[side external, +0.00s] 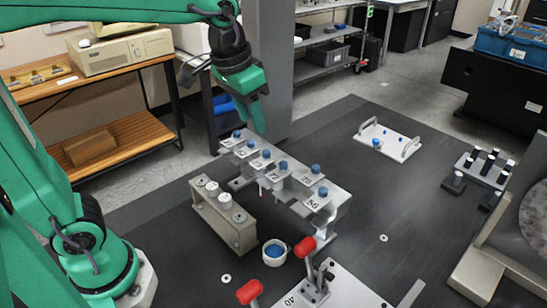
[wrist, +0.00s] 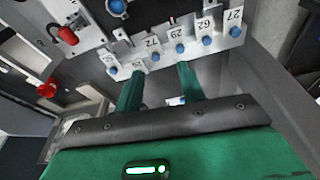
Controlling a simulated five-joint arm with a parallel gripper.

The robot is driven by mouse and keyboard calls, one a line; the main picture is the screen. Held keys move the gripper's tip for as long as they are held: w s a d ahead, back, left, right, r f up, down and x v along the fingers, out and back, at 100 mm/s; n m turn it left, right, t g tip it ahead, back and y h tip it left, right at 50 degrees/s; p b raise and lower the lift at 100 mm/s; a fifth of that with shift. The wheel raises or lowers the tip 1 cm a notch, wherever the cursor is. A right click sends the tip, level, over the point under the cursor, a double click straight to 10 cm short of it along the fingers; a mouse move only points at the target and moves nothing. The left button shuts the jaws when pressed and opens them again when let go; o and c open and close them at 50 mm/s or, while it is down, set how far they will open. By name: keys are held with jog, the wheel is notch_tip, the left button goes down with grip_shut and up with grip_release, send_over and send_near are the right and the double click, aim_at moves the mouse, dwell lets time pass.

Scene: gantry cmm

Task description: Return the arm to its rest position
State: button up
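My green gripper (side external: 257,122) is raised above the far left end of a grey metal stepped rack (side external: 335,215) on the dark table. In the wrist view my gripper (wrist: 161,72) has its two green fingers clearly apart, with no object held between them. The rack carries several numbered plates, each topped with a blue knob (side external: 323,191). The knobs also show beyond the fingertips in the wrist view (wrist: 180,47). In the side view, the fingers overlap, so their gap is hidden there.
A metal block with white-topped cylinders (side external: 228,215) and a small white cup with blue inside (side external: 274,252) stand before the rack. Red-handled clamps (side external: 304,247) are at the front. A white tray (side external: 388,144) lies at the back right. The dark table between is clear.

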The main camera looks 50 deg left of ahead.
jog(key=s+a+f+t, duration=0.1)
jog(key=s+a+f, duration=0.1)
jog(key=s, duration=0.4)
jog(key=s+a+f+n+t, duration=0.1)
jog(key=s+a+f, duration=0.1)
jog(key=s, duration=0.4)
jog(key=shift+a+f+t, duration=0.15)
jog(key=shift+a+t, duration=0.25)
jog(key=shift+a, duration=0.2)
